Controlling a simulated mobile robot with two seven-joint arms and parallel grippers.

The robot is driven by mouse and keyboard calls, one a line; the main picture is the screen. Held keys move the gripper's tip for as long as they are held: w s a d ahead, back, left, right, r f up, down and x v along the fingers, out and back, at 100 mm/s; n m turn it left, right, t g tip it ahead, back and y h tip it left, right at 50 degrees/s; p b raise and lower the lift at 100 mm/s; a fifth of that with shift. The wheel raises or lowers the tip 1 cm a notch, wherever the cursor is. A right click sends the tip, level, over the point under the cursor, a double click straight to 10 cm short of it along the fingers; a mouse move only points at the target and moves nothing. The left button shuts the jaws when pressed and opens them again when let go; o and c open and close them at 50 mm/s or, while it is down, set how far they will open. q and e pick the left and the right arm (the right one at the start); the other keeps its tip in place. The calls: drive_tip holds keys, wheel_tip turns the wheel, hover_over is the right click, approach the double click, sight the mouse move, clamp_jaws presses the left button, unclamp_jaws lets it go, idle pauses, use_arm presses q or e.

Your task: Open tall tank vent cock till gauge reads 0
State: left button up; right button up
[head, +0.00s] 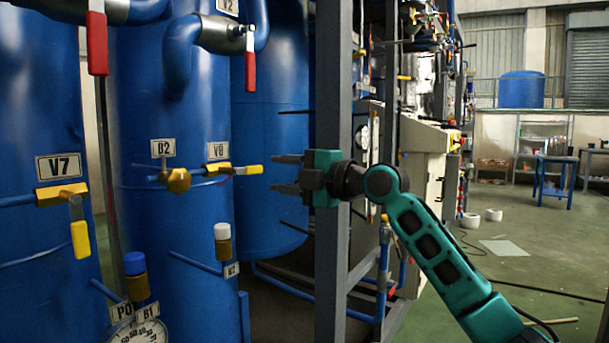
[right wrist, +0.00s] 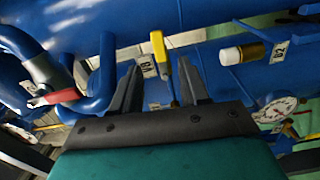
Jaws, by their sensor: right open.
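A brass cock with a yellow lever (head: 251,170) sits on a thin blue pipe in front of the tall blue tank (head: 170,110). Its tag seems to read V9. The lever points right, along the pipe. My right gripper (head: 273,173) is open just right of the lever tip, fingers pointing left. In the right wrist view the yellow lever (right wrist: 159,50) shows between and beyond the spread fingertips (right wrist: 160,75); I see no contact. A gauge (head: 147,331) is cut off at the bottom, its needle unreadable. My left gripper is out of view.
A brass valve (head: 176,180) sits left of the cock; a white-capped fitting (head: 222,242) is below. Valve V7 (head: 66,197) has a yellow lever hanging down. Red-handled valves (head: 97,42) are above. A grey frame post (head: 333,80) stands close behind my right gripper.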

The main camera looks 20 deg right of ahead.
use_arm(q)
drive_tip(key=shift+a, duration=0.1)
use_arm(e)
drive_tip(key=shift+v, duration=2.35)
